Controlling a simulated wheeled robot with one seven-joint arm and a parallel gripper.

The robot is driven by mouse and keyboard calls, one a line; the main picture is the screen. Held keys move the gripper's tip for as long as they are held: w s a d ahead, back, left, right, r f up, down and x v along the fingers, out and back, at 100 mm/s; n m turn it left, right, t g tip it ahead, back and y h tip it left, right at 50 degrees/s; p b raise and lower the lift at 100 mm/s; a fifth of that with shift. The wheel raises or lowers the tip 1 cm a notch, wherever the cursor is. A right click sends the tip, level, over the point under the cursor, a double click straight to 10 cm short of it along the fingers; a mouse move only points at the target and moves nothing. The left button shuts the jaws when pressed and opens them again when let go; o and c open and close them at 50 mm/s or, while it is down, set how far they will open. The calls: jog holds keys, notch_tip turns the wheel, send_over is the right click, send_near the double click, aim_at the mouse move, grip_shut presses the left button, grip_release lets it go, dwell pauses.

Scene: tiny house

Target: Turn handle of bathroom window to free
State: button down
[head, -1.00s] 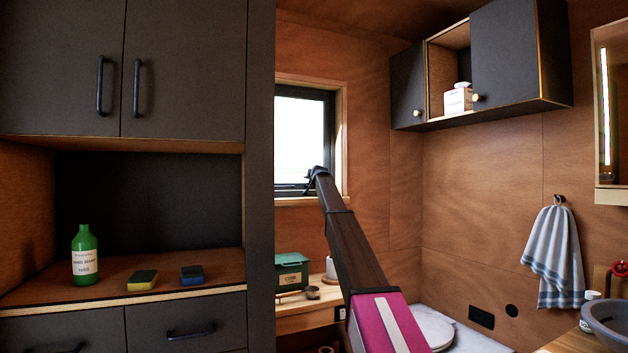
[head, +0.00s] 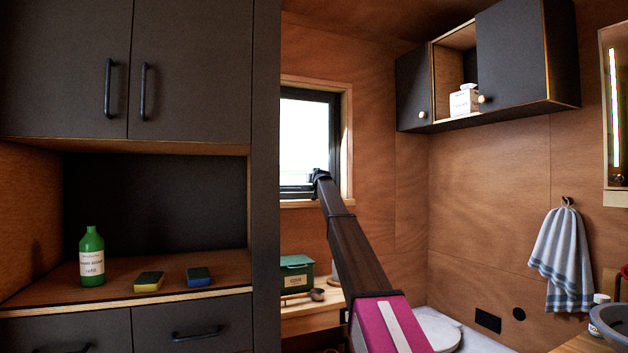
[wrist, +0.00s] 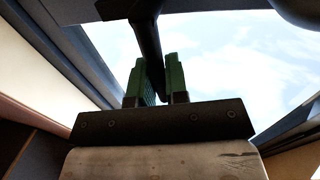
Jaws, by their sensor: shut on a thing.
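The bathroom window (head: 304,140) has a dark frame and bright glass, set in a wooden surround on the back wall. Its dark bar-shaped handle (wrist: 148,40) shows in the wrist view, running up from between my fingers toward the frame. My gripper (wrist: 157,72) has green ribbed fingers, one on each side of the handle, and is shut on it. In the head view my arm reaches up to the lower right part of the window, and the gripper (head: 318,177) is small and dark there. It hides the handle in that view.
A dark cabinet (head: 190,60) with an open shelf stands at the left. The shelf holds a green bottle (head: 92,257) and two sponges. A green box (head: 297,275) sits on the ledge below the window. Wall cupboards (head: 510,60) hang at the upper right, above a striped towel (head: 562,260).

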jog(key=c, duration=1.1)
grip_release()
jog(key=shift+c, duration=0.2)
jog(key=shift+s, duration=0.2)
jog(key=s+d, duration=0.1)
jog(key=s, duration=0.9)
jog(key=shift+s, duration=0.2)
jog(key=shift+d+f, duration=0.1)
